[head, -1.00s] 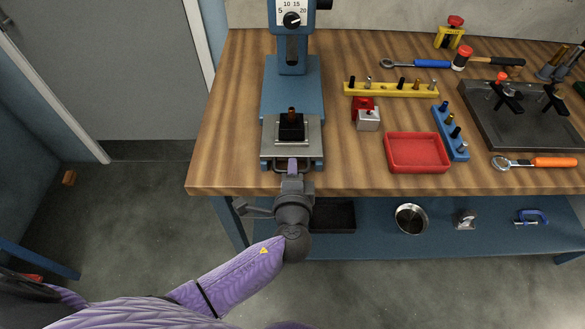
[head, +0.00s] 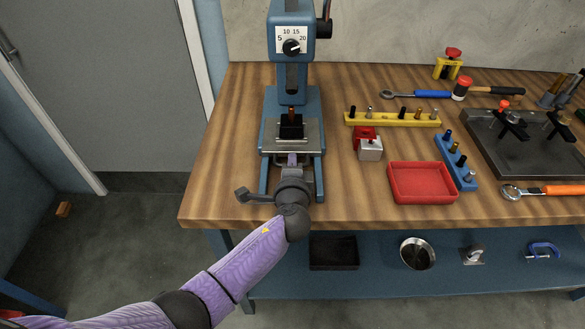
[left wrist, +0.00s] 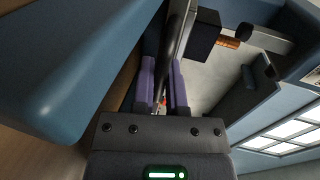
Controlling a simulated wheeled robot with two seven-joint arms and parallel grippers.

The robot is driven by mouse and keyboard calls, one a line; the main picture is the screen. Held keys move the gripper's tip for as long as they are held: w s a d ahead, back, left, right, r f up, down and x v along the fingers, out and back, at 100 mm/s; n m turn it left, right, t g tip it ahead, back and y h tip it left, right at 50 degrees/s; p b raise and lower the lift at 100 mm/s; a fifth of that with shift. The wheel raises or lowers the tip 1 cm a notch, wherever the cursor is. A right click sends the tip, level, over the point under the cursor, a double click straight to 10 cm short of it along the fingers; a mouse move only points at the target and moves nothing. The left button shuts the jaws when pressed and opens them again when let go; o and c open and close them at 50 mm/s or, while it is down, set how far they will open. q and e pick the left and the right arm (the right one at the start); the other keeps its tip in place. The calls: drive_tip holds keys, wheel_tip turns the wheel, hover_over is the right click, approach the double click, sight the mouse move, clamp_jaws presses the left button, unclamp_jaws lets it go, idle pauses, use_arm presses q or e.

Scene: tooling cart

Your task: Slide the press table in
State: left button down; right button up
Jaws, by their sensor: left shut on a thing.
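The press table (head: 312,134) is a grey metal plate on the rails of the blue arbor press (head: 292,14). It carries a black block (head: 291,130) with an upright copper-coloured pin (head: 291,114). The table sits back from the front ends of the blue base, near the press column. My left gripper (head: 291,160) is at the table's front edge, shut on its handle, which the fingers mostly hide. In the left wrist view the purple fingers (left wrist: 162,85) point towards the table's edge; the black block (left wrist: 204,36) and pin (left wrist: 229,42) show beyond. My right gripper is out of view.
Right of the press are a yellow pin rack (head: 393,119), a red-and-silver block (head: 369,150), a red tray (head: 421,199) and a blue rack (head: 453,165). Bare wooden bench (head: 225,150) lies left of the press. A blue shelf (head: 375,275) runs below.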

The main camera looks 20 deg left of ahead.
use_arm(q)
drive_tip(key=c, duration=0.7)
unclamp_jaws()
